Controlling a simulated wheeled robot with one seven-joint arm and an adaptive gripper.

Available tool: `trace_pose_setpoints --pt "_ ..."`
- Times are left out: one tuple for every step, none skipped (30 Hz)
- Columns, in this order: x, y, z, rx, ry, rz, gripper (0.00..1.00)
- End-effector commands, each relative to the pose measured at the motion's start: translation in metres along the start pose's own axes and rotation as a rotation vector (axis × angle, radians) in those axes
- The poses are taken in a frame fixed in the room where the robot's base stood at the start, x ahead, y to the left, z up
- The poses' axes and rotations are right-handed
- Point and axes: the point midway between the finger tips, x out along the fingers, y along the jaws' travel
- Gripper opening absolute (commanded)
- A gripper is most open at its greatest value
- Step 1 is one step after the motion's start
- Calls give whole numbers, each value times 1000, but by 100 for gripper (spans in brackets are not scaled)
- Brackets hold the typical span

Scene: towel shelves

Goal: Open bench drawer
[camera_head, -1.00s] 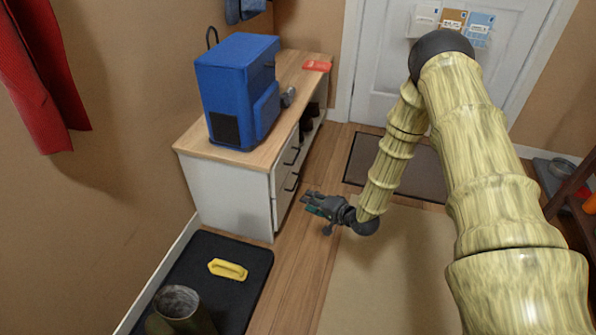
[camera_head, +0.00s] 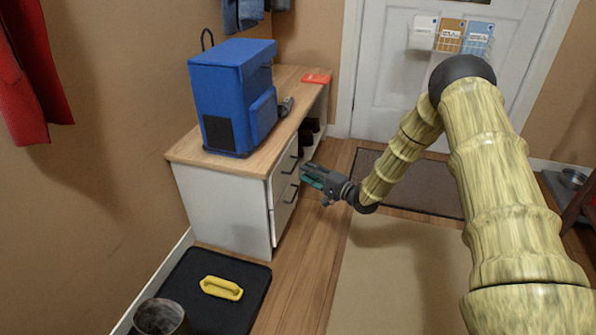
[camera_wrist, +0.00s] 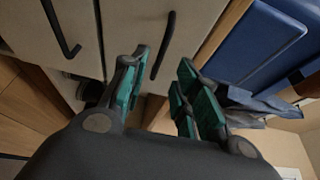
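The white bench (camera_head: 220,203) with a wood top stands against the left wall. Its front has an upper drawer (camera_head: 285,172) and a lower drawer (camera_head: 285,209), each with a dark bar handle; both look closed. My gripper (camera_head: 308,176) is just in front of the drawer fronts, beside the handles, in the head view. In the wrist view my gripper (camera_wrist: 160,92) has its green-padded fingers spread apart. One dark handle (camera_wrist: 163,46) shows between the fingers, farther off toward the drawer front, and another handle (camera_wrist: 60,30) lies to the left. I cannot tell whether anything touches.
A blue backpack (camera_head: 233,95) and a red item (camera_head: 316,78) sit on the bench top. Open floor (camera_head: 310,250) lies in front of the bench.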

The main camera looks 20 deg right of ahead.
Motion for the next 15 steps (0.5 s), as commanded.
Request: trace_pose_setpoints --pt "9 3 1 -2 -2 -1 30" --pt "14 3 1 -2 -3 -1 30" --pt "20 3 1 -3 -3 0 30" --pt "24 3 1 -3 -2 0 30" --pt "28 3 0 -3 -1 0 30" --pt "33 3 0 -2 -1 0 30" --pt "36 3 0 -2 -1 0 30" --pt "39 3 0 -1 -1 0 30" --pt "43 2 0 -1 -1 1 30" --pt "45 2 0 -2 -1 1 30" --pt "47 2 0 -2 -1 1 30" --pt "49 2 0 -1 -1 1 30" --pt "51 1 0 -1 -1 1 30" --pt "52 1 0 -1 -1 1 30" --pt "52 1 0 -1 0 1 30"
